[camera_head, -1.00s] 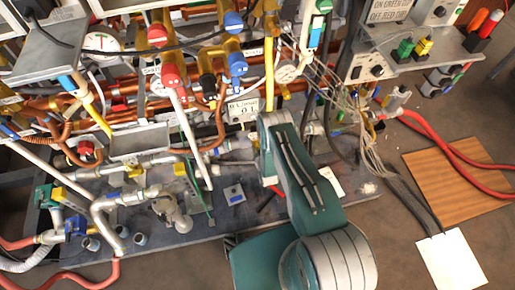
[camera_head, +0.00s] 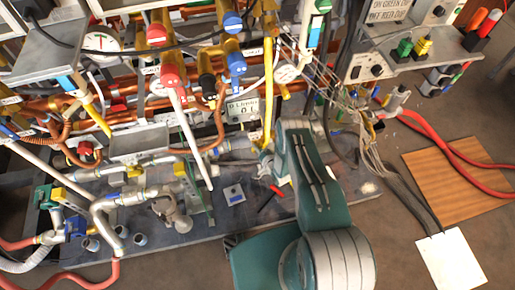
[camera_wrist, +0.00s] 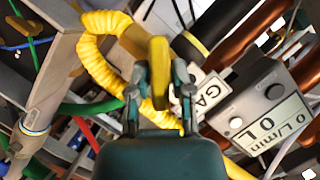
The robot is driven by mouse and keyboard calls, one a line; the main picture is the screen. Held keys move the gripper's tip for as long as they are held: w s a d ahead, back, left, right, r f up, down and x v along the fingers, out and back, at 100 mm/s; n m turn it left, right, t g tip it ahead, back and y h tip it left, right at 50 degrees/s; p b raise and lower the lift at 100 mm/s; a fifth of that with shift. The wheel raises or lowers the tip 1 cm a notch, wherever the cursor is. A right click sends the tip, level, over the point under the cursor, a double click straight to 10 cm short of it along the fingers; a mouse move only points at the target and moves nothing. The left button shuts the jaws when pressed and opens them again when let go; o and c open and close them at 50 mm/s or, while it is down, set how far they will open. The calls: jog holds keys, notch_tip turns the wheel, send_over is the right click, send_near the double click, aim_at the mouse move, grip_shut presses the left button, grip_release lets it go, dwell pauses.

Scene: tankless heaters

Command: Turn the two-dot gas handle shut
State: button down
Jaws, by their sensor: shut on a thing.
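A yellow lever handle (camera_wrist: 159,68) stands upright in the middle of the wrist view. My gripper (camera_wrist: 158,80) has one finger on each side of it and is shut on it. No dots show on the handle from here, so I cannot tell how many it bears. A white tag with the letters "GA" (camera_wrist: 207,90) is just right of the handle, partly hidden by a finger. In the head view my arm hides most of the area around the gripper, and I cannot make out the held handle there.
A yellow corrugated hose (camera_wrist: 97,65) curves close beside my gripper on the left. A grey meter (camera_wrist: 262,105) reading 0 L/min is at the right, near copper pipes. Red-handled valves (camera_head: 173,76) and blue-handled valves (camera_head: 236,64) crowd the rack. Loose cables hang right of my arm.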

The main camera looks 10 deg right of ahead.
jog(key=m, duration=0.1)
jog(key=m+t+y, duration=0.1)
jog(key=m, duration=0.1)
jog(key=shift+d+f+m, duration=0.15)
jog(key=shift+d+m, duration=0.05)
jog(key=shift+m, duration=0.1)
jog(key=shift+f+m+t+y, duration=0.1)
jog(key=shift+m+t+y, duration=0.5)
jog(key=shift+m, duration=1.2)
jog(key=shift+d, duration=0.1)
jog(key=c, duration=0.6)
grip_release()
jog(key=v, duration=1.2)
jog(key=shift+d+f, duration=0.1)
jog(key=shift+f, duration=0.05)
